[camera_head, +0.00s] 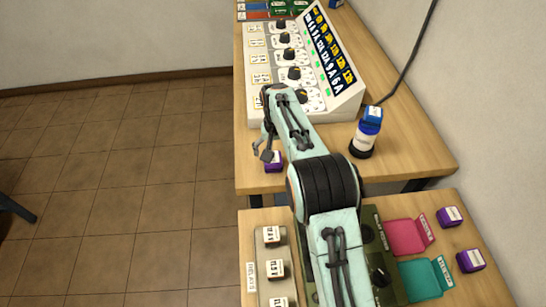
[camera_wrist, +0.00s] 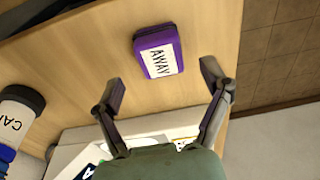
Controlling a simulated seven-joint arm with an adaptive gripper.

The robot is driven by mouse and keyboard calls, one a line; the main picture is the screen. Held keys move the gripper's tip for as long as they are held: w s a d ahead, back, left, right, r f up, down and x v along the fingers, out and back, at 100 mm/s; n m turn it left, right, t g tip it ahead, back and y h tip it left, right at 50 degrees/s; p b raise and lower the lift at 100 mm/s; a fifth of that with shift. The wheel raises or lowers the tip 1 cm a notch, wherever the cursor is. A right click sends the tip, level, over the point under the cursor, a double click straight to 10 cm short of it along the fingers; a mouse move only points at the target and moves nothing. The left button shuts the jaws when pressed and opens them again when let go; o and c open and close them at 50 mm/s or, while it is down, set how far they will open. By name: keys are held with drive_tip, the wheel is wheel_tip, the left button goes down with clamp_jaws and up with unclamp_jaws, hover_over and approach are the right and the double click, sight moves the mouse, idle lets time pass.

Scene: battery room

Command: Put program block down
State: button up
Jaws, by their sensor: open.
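A purple block with a white label reading "AWAY" (camera_wrist: 158,51) lies on the wooden table; in the head view it is the purple block (camera_head: 273,161) near the table's left front corner. My gripper (camera_wrist: 162,74) is open and empty, with its two fingers apart and the block just beyond the fingertips. In the head view my gripper (camera_head: 262,151) is beside the block, partly overlapping it. Two more purple blocks, one upper (camera_head: 450,216) and one lower (camera_head: 470,260), sit on the near table at the right.
A sloped console with dark knobs (camera_head: 294,73) stands behind my gripper. A white and blue bottle (camera_head: 365,134) stands to its right. The near table holds a pink tray (camera_head: 405,238), a teal tray (camera_head: 422,281) and a strip of white labelled blocks (camera_head: 276,269). Open floor lies left.

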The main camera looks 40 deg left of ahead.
sight(274, 163)
wheel_tip(274, 163, up, 7)
drive_tip(key=shift+s+d, duration=0.4)
drive_tip(key=shift+r, duration=0.1)
drive_tip(key=s+d+r+m, duration=0.1)
drive_tip(key=d+r, duration=0.2)
drive_tip(key=d, duration=0.5)
drive_tip(key=d+r+m, duration=0.2)
drive_tip(key=d+r, duration=0.1)
drive_tip(key=d, duration=0.6)
drive_tip(key=s+d+r+m, duration=0.1)
drive_tip(key=d+r, duration=0.3)
drive_tip(key=d, duration=0.4)
drive_tip(key=s+d+f+m, duration=0.2)
drive_tip(key=s+d, duration=0.5)
drive_tip(key=s, duration=0.3)
drive_tip(key=s+d+f+m+g, duration=0.1)
drive_tip(key=s+d+f, duration=0.1)
drive_tip(key=s+d, duration=0.5)
drive_tip(key=s, duration=0.2)
drive_tip(key=shift+s+d+f+m, duration=0.15)
drive_tip(key=shift+s+f+m, duration=0.05)
drive_tip(key=shift+s+m, duration=0.2)
drive_tip(key=shift+w, duration=0.1)
